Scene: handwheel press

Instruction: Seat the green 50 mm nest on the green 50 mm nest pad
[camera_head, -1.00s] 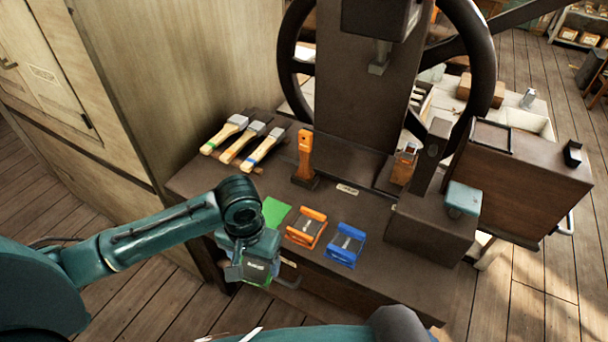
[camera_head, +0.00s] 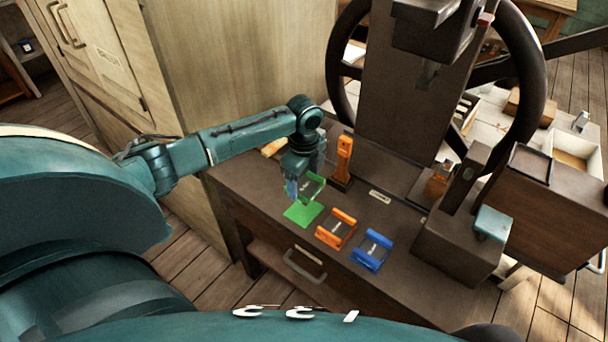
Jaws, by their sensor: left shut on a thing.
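My left gripper (camera_head: 297,188) is shut on the green nest (camera_head: 314,188), a small frame with green edges, partly hidden by the fingers. The green nest pad (camera_head: 302,216) is a flat green square on the bench top. The gripper and nest are over the far part of the pad, and the near part of the pad is bare. I cannot tell whether the nest touches the pad. My right gripper is not in view.
An orange nest (camera_head: 336,230) and a blue nest (camera_head: 371,252) sit to the right of the green pad on the bench (camera_head: 262,205). An upright orange-handled tool (camera_head: 343,160) stands close behind. The press column (camera_head: 395,95) and handwheel (camera_head: 532,75) rise at the back.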

